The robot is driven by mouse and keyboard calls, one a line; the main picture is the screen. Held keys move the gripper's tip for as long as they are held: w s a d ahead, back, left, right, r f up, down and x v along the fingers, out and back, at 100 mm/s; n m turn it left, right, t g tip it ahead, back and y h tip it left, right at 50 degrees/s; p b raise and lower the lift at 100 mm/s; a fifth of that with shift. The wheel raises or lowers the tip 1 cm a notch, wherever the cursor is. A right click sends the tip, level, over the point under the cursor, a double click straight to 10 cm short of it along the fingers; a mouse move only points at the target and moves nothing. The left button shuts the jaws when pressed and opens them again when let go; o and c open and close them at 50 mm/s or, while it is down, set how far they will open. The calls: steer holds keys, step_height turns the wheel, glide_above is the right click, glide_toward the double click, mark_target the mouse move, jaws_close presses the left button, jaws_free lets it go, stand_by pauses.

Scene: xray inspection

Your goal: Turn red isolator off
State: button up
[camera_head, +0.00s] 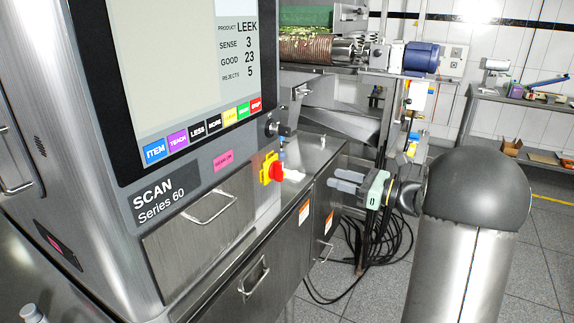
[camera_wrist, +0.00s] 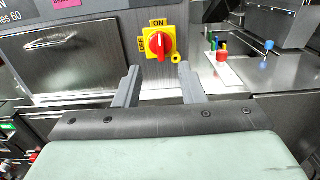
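The red isolator is a red rotary knob (camera_wrist: 161,42) on a yellow plate on the steel machine front. The knob's grip looks close to upright, towards "ON". It also shows in the head view (camera_head: 277,172), from the side. My gripper (camera_wrist: 160,82) is open and empty, its two grey fingers apart. The fingers point at the panel, with the knob ahead of and between them. In the head view my gripper (camera_head: 346,181) is right of the knob, apart from it.
The scanner screen (camera_head: 185,75) with its coloured buttons is above left. Drawers with handles (camera_head: 210,207) lie left and below. Black cables (camera_head: 370,245) hang behind my gripper.

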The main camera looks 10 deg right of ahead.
mark_target(282, 164)
steer(key=p+x, duration=0.2)
steer(key=x, duration=1.3)
steer(key=shift+w+a+p, duration=0.1)
steer(key=shift+a+p, duration=0.1)
steer(key=shift+p, duration=0.1)
steer(key=shift+c, duration=0.3)
jaws_close()
